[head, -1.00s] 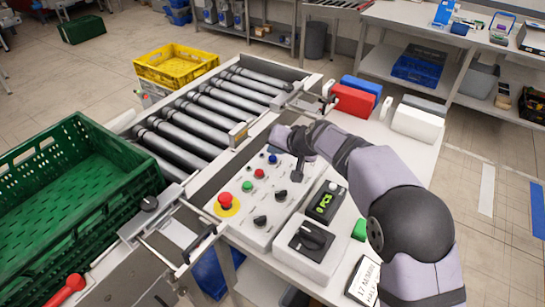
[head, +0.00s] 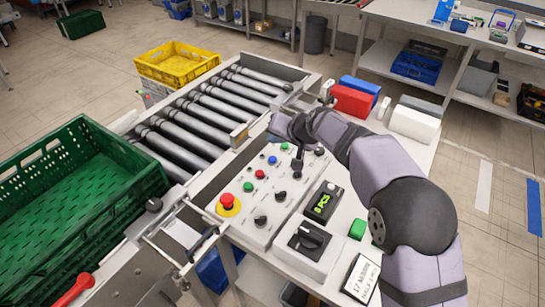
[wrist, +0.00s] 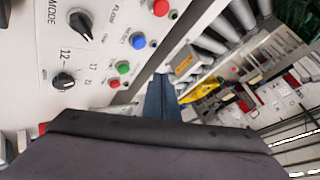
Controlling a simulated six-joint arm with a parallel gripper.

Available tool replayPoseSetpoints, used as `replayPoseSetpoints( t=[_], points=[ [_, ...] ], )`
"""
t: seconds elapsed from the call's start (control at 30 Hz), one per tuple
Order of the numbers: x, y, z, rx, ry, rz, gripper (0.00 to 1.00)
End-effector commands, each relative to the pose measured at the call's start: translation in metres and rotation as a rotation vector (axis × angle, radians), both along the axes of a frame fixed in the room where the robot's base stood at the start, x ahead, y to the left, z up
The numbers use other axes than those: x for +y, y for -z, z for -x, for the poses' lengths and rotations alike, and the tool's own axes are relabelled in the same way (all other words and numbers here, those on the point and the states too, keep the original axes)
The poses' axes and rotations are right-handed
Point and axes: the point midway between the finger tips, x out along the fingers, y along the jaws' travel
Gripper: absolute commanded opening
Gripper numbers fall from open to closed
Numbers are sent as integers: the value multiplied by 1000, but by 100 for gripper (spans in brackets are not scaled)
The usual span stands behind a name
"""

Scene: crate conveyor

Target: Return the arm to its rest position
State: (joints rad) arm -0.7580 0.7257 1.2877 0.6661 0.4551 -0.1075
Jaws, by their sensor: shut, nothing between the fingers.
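My gripper (head: 284,126) is at the far end of my arm, over the far edge of the control panel (head: 245,232), at the near side of the roller conveyor. Its fingers are hard to make out in the head view. In the wrist view my gripper (wrist: 160,82) shows as narrow blue-grey fingers, shut and with nothing between them. The dark wrist housing covers the lower part of that view. My arm reaches in from the lower right over the side table.
A green crate (head: 150,168) stands at the left, near the rollers (head: 190,125). A yellow crate (head: 178,72) is beyond. Floor at the right is clear.

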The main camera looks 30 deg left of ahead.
Motion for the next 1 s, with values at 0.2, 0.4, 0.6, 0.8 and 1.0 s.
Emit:
replayPoseSetpoints(
  t=[0.2, 0.4, 0.6, 0.8, 1.0],
  points=[
    [0, 0, 0, 0, 0, 0, 0],
    [0, 0, 0, 0, 0, 0, 0],
    [-6, 0, -2, 1, 6, 6, 0],
    [-65, 5, -13, 20, 47, 78, 0],
    [-185, 19, -10, 74, 127, 223, 0]
  ],
)
